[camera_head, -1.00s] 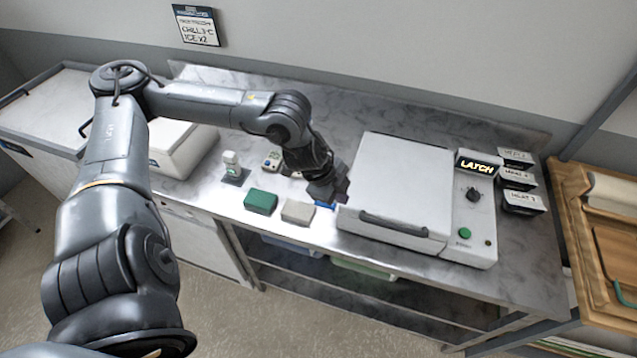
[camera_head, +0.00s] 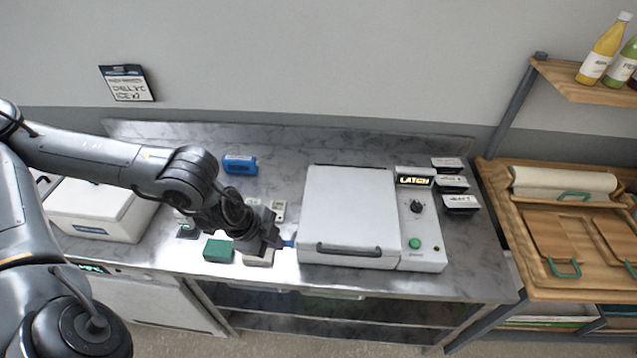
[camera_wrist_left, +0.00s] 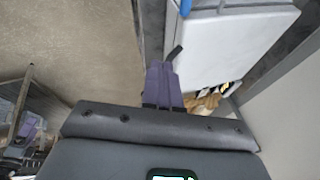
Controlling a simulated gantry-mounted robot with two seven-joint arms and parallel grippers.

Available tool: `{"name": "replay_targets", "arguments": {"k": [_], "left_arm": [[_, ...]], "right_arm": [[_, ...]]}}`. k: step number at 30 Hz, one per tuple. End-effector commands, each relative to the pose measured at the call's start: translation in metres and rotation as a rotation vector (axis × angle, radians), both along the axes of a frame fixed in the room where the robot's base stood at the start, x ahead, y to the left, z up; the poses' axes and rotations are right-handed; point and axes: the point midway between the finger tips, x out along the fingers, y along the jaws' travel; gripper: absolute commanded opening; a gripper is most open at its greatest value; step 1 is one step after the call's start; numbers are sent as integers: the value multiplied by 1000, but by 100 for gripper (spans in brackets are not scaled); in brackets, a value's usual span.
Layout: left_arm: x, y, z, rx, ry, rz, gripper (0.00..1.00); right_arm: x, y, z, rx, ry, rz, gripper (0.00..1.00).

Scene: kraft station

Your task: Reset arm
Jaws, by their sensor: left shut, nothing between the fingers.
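My left arm comes in from the left in the head view. Its gripper (camera_head: 272,243) is shut and empty, just left of the white lidded machine (camera_head: 352,210) and above the worktop. In the left wrist view the closed fingers (camera_wrist_left: 170,62) show beside a white box-shaped surface (camera_wrist_left: 225,45). A small blue thing shows at the fingertips in the head view, and I cannot tell what it is. My right gripper is not in view.
A green block (camera_head: 218,250) and a pale block (camera_head: 258,258) lie near the worktop's front edge. A blue object (camera_head: 240,164) sits behind the arm. A white box (camera_head: 100,208) stands at left. Black-and-white containers (camera_head: 452,184) stand right of the machine. A wooden rack (camera_head: 560,240) is at far right.

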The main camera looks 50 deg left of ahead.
Motion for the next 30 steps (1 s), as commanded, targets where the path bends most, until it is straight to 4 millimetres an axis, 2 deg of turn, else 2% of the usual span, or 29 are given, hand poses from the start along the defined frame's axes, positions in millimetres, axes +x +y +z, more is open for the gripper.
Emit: {"name": "replay_targets", "arguments": {"k": [4,8,11,15,18,21,24,27,30], "left_arm": [[-10,-4,-13,-10,39,-5,0],[-27,-38,-45,-92,117,-43,0],[-45,-84,-71,-209,183,-86,0],[-66,-166,-92,-435,239,-120,0],[-71,-220,-93,-599,230,-99,0],[-68,-265,-86,-742,189,-53,0],[-57,-297,-75,-862,122,24,0],[-39,-314,-64,-946,42,140,0],[-19,-314,-59,-985,-38,290,0]], "right_arm": [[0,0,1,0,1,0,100],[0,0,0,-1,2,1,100],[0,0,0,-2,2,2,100],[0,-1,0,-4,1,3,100],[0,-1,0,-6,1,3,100],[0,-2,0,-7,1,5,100],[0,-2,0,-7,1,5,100],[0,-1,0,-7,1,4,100],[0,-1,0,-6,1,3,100]]}}
